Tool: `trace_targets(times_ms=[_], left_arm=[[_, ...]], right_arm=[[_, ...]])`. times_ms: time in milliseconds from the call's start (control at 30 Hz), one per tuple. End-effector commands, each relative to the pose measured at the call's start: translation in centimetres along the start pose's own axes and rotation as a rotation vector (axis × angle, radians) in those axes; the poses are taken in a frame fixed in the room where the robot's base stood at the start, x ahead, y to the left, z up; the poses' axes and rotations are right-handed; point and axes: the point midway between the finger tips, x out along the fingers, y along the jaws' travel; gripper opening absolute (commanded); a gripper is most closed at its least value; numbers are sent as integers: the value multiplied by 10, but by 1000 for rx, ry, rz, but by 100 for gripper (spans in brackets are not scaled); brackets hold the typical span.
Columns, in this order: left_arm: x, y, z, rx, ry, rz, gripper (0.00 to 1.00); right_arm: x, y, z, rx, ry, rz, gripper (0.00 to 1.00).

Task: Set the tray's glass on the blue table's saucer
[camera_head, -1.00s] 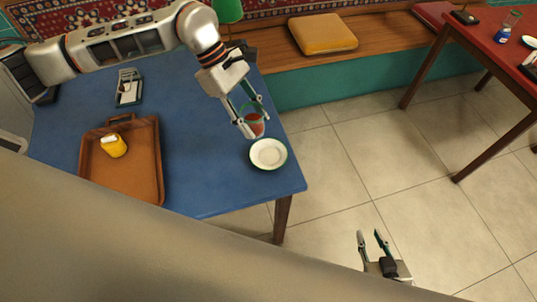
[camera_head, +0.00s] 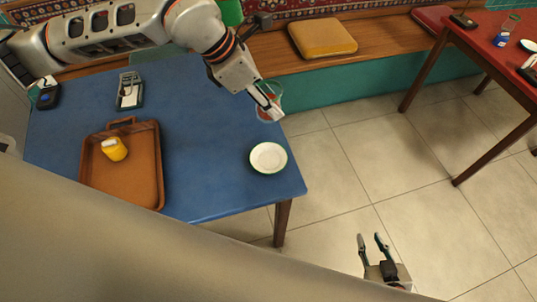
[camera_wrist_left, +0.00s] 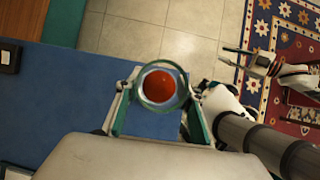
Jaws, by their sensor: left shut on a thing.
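My left gripper (camera_head: 268,106) is shut on a clear glass (camera_head: 276,88) with reddish-brown tea. In the left wrist view, the glass (camera_wrist_left: 158,86) is seen from above between the two fingers. In the head view, the fingers partly hide it. The white saucer with a green rim (camera_head: 268,157) lies empty near the right edge of the blue table (camera_head: 215,190). The glass is apart from the saucer, beyond it in the head view. The tray (camera_head: 140,175) is brown and holds no glass. My right gripper (camera_head: 372,244) is open and empty over the floor.
A yellow object (camera_head: 114,148) lies on the tray. A grey metal item on a dark base (camera_head: 129,90) stands behind the tray. A bench with a yellow cushion (camera_head: 322,34) is at the back. A red table (camera_head: 505,65) stands at far right.

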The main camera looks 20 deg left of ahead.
Motion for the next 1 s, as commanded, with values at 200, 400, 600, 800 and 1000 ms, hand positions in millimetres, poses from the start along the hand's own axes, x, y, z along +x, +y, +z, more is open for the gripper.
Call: trace_targets(times_ms=[200, 400, 600, 800, 1000], left_arm=[[39, -1, -24, -2, 5, -4, 12], [78, -1, -46, -3, 4, -4, 12], [113, -1, -66, -1, 3, -4, 12], [128, -1, -74, -1, 2, -2, 12], [140, -1, -81, -1, 3, -2, 12]], right_arm=[[-2, 0, -3, 0, 1, 0, 27], [-3, 1, -6, -1, 2, 0, 27], [-4, 1, -7, -1, 2, 0, 27], [-4, 1, -8, -1, 2, 1, 27], [-4, 1, -8, -1, 3, 1, 27]])
